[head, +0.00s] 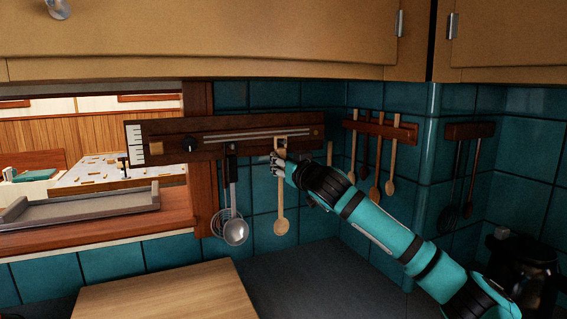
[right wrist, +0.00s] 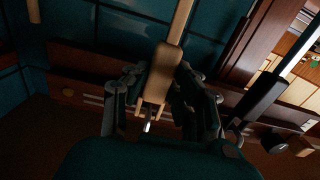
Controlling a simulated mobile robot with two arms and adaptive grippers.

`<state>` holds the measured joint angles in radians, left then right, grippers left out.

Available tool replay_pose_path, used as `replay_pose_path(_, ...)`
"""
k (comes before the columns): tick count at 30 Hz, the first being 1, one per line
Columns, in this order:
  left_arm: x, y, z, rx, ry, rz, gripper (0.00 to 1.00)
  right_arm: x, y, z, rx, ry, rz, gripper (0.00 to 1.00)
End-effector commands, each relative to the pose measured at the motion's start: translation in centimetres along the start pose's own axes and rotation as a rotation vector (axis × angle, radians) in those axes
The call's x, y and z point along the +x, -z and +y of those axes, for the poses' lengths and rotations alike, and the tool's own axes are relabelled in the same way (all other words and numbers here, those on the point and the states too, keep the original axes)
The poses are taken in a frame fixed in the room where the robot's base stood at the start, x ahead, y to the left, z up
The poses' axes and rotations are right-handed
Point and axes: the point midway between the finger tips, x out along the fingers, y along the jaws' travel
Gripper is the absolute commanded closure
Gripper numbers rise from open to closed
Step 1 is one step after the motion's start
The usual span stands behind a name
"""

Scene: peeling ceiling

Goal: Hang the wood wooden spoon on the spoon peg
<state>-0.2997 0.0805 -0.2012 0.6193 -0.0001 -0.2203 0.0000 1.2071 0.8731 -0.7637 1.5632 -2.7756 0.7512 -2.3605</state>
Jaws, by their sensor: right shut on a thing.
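The wooden spoon (head: 281,222) hangs bowl-down and nearly upright in front of the teal tiles, below the dark wooden rail (head: 170,131). My right gripper (head: 278,161) is shut on the upper part of its handle. In the right wrist view, the fingers (right wrist: 160,104) flank the pale handle (right wrist: 165,70). The handle's end has an opening, and a small bright metal piece, seemingly the spoon peg (right wrist: 148,125), shows at it. I cannot tell whether the peg passes through the opening. My left gripper is not in view.
A metal ladle (head: 236,231) and a whisk hang on the rail close to the left. Racks with wooden spoons (head: 380,127) and dark utensils (head: 469,130) are to the right. Cupboards (head: 220,45) overhang above. A wooden board (head: 165,298) lies below on the left.

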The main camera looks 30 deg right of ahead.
Motion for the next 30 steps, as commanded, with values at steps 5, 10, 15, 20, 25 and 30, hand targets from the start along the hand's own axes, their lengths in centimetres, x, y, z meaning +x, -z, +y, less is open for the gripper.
replay_pose_path(5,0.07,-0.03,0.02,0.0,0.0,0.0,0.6,-0.01,-0.03,0.01,0.0,0.0,0.001,1.0)
replay_pose_path(10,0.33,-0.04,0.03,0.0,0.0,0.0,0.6,-0.02,-0.27,0.02,0.0,0.0,0.0,1.0)
replay_pose_path(15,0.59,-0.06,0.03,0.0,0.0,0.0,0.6,-0.02,-0.5,0.02,0.0,0.0,0.0,1.0)
replay_pose_path(20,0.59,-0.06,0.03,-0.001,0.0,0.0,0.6,-0.01,-0.51,0.02,0.0,0.0,0.0,1.0)
replay_pose_path(25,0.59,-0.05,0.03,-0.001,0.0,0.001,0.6,-0.01,-0.54,0.02,0.0,-0.001,-0.001,0.69)
replay_pose_path(30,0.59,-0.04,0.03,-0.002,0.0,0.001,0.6,-0.01,-0.53,0.02,0.0,0.0,-0.001,0.48)
